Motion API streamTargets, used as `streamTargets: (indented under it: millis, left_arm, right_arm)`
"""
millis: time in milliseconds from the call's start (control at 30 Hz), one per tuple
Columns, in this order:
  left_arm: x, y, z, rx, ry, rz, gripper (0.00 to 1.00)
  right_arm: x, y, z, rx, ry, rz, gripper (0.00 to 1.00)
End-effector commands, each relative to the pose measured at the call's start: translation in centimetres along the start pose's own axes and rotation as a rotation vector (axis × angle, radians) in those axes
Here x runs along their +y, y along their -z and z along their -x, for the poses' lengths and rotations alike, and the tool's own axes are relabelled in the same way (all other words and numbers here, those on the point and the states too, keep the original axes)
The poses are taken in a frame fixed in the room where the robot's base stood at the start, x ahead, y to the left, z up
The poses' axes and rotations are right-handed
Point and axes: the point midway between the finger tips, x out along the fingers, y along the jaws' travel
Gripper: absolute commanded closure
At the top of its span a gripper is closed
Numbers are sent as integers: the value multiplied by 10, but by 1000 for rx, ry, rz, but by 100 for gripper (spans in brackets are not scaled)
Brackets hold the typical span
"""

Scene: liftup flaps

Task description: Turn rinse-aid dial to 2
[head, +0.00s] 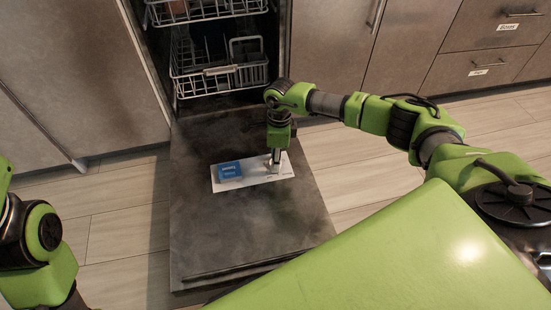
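The dishwasher door (220,235) lies folded down, dark and flat. On it is a white panel (258,178) with a blue block or lid (230,171) at its left. My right gripper (274,168) points down at the right part of this panel, where the rinse-aid dial seems to be. The gripper covers the dial, so its setting cannot be read. The fingers are small and dark here, and I cannot tell whether they are open or shut. Only my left arm shows at the lower left; its gripper is out of view.
The open dishwasher has an upper rack (205,10) and a lower rack (220,75) behind the door. Cabinets (325,50) and labelled drawers (485,68) stand along the back. The wooden floor (120,222) is clear on both sides of the door.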

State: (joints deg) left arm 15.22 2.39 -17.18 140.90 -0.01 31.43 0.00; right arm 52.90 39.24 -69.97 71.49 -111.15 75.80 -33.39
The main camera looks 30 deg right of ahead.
Motion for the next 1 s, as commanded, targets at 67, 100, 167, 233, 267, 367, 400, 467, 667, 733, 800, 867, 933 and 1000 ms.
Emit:
streamTargets:
  millis: [67,100,167,233,267,367,400,467,667,733,800,867,933,1000]
  left_arm:
    - [0,0,0,0,0,0,60]
    - [0,0,0,0,0,0,60]
    - [0,0,0,0,0,0,60]
    - [0,0,0,0,0,0,60]
    - [0,0,0,0,0,0,60]
    - [0,0,0,0,0,0,60]
    - [0,0,0,0,2,0,60]
    - [-1,0,-1,1,2,0,60]
    - [0,0,0,0,1,0,60]
    - [0,0,0,0,1,0,60]
    - [0,0,0,0,1,0,60]
    - [0,0,0,0,0,0,60]
    - [0,0,0,0,0,0,60]
    - [0,0,0,0,0,0,60]
  right_arm:
    - [0,1,0,2,0,0,62]
    - [0,1,0,2,0,-1,55]
    - [0,0,0,1,0,-1,55]
    - [0,0,0,1,0,-1,55]
    - [0,0,0,1,0,-1,55]
    - [0,0,0,1,0,-1,55]
    - [0,0,0,1,0,-1,55]
    - [0,0,2,0,0,-1,55]
    - [-1,0,28,-1,4,-1,55]
    - [-2,0,43,-1,4,-1,55]
    - [-1,0,59,-2,4,0,55]
    - [-2,0,72,-2,4,-1,55]
    - [-1,0,85,-1,3,0,55]
    - [-1,0,97,-1,3,-1,55]
